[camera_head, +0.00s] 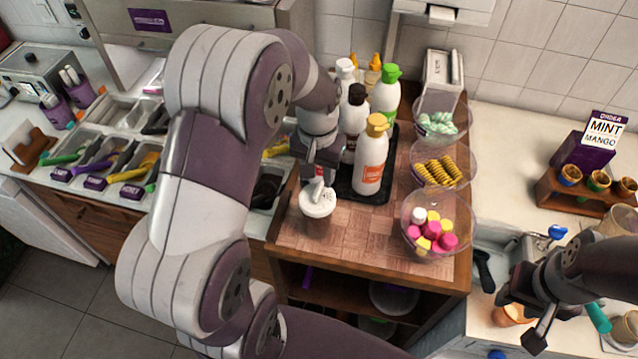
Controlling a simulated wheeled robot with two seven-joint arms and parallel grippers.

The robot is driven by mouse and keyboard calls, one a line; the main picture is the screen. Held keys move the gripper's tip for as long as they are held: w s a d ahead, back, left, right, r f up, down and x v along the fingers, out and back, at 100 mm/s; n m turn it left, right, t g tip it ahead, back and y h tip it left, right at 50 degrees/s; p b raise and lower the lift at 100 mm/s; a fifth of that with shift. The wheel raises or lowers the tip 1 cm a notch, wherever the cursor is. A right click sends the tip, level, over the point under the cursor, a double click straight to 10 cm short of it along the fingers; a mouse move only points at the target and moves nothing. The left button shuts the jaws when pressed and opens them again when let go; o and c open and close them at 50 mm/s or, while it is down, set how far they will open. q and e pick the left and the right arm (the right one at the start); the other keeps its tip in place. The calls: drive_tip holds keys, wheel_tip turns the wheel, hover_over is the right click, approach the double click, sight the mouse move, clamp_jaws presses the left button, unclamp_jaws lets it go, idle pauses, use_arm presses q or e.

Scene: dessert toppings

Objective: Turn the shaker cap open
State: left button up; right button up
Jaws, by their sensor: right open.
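The shaker has a white cap (318,204) and a brownish body (318,228) that blends with the wood. It stands upright near the front left edge of the wooden counter (365,245). My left gripper (317,178) points down just above the cap, at its raised top part. My own wrist hides much of the fingers, so I cannot tell whether they touch or grip the cap. My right gripper (520,318) is open at the lower right, over the side counter by the sink and away from the shaker.
Several sauce bottles (371,160) stand on a black tray behind the shaker. Clear bowls of mint-coloured pieces (438,123), yellow spirals (438,170) and pink, yellow and white pieces (432,232) line the right edge. Cups in a wooden holder (585,195) stand further right.

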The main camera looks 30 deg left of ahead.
sight(317, 189)
use_arm(q)
wheel_tip(317, 189, down, 4)
drive_tip(key=shift+f, duration=0.2)
clamp_jaws()
drive_tip(key=shift+r+n+p, duration=0.15)
drive_tip(key=shift+n+p, duration=0.45)
drive_tip(key=shift+n, duration=0.6)
drive_tip(key=n, duration=0.3)
drive_tip(key=shift+a, duration=0.1)
unclamp_jaws()
